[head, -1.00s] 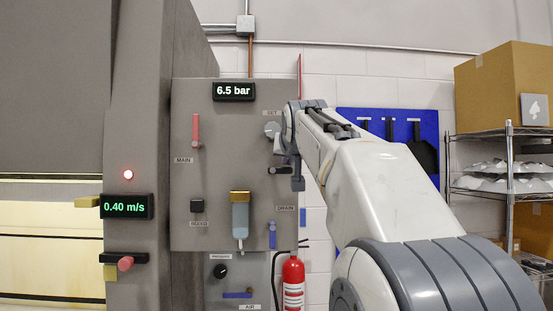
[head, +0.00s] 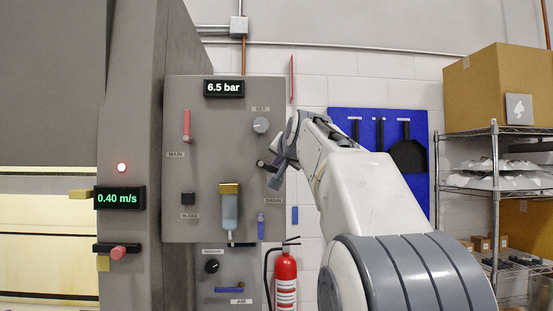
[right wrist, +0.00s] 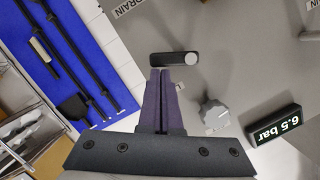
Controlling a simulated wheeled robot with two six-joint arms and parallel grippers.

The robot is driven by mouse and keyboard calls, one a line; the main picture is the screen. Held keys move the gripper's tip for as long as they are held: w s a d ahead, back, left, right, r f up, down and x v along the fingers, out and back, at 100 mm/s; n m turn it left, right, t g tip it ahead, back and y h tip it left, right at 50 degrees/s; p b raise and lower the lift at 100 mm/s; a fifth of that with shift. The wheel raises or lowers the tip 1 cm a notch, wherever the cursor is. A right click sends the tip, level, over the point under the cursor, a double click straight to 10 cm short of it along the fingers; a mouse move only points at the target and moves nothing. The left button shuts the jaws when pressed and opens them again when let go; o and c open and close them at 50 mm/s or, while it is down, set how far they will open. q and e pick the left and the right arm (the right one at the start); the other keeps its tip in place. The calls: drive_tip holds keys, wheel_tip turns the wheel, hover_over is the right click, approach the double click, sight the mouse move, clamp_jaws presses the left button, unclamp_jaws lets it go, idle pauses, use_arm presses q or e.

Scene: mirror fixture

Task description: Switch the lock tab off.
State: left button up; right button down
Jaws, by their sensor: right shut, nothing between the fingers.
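The lock tab appears to be the small black lever (head: 263,164) at the right edge of the grey panel, between SET and DRAIN; no label for it is readable. In the right wrist view it is a dark bar (right wrist: 167,60) with a round grey end at its right. My right gripper (head: 275,180) is at the tab's right end in the head view and covers part of it. In the wrist view its purple fingers (right wrist: 160,72) are together and empty, with tips just beside the bar. Contact cannot be told. My left gripper is not in view.
The grey SET knob (head: 261,125) is close above the gripper, and the blue DRAIN handle (head: 261,226) is below. A bottle with a brass cap (head: 230,205) projects from the panel. A red extinguisher (head: 286,278) stands below right. A blue tool board (head: 345,145) hangs behind the arm.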

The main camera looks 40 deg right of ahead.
use_arm(q)
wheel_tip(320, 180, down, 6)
drive_tip(key=b, duration=0.5)
use_arm(e)
drive_tip(key=f+m, duration=0.1)
drive_tip(key=m, duration=0.1)
drive_tip(key=f+m+t, duration=0.1)
drive_tip(key=m, duration=0.2)
drive_tip(key=a+f+m+t, duration=0.1)
drive_tip(key=m, duration=0.2)
drive_tip(key=shift+w+f+y, duration=0.2)
drive_tip(key=shift+w+y, duration=0.1)
drive_tip(key=shift+y, duration=0.1)
